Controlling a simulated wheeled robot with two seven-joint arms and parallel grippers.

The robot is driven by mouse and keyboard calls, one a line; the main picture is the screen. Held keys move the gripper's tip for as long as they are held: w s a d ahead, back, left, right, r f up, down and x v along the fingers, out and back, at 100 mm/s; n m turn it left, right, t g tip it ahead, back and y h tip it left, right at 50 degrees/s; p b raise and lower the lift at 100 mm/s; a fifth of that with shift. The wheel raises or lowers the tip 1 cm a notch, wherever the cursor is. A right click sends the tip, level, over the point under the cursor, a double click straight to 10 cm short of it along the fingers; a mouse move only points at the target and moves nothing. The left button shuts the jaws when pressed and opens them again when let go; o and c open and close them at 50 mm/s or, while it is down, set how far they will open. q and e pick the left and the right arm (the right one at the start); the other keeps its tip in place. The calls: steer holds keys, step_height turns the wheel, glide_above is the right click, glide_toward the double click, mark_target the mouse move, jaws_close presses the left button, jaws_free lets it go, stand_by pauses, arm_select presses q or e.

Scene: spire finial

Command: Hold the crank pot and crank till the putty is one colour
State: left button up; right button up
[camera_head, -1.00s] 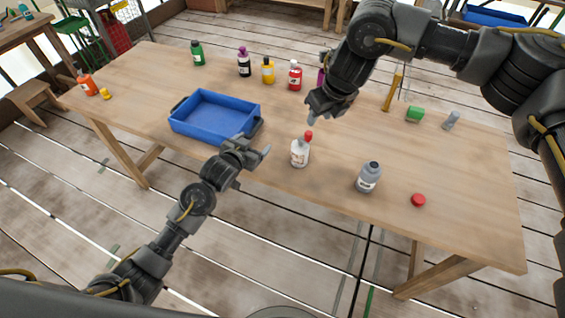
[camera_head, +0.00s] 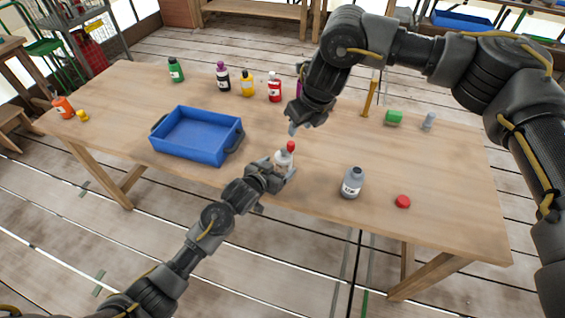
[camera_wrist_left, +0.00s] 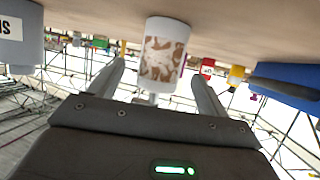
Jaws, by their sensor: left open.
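The crank pot (camera_head: 283,161) is a small white pot with a red knob (camera_head: 291,146) on top, upright near the table's front edge. In the left wrist view the pot (camera_wrist_left: 163,58) shows brown and white blotches on its side. My left gripper (camera_head: 279,178) is open at the pot. In the left wrist view its two fingers (camera_wrist_left: 157,88) lie on either side of the pot, with gaps showing. My right gripper (camera_head: 303,122) hangs just above and behind the red knob, apart from it; its jaw opening is not clear.
A blue tray (camera_head: 239,148) stands left of the pot. A grey bottle (camera_head: 352,183) and a red cap (camera_head: 402,201) are to the right. Several coloured bottles line the back, with a green object (camera_head: 394,118) at back right.

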arm_select(q)
steer(key=shift+x, duration=2.45)
steer(key=shift+c, duration=0.4)
steer(key=c, duration=1)
steer(key=shift+c, duration=0.2)
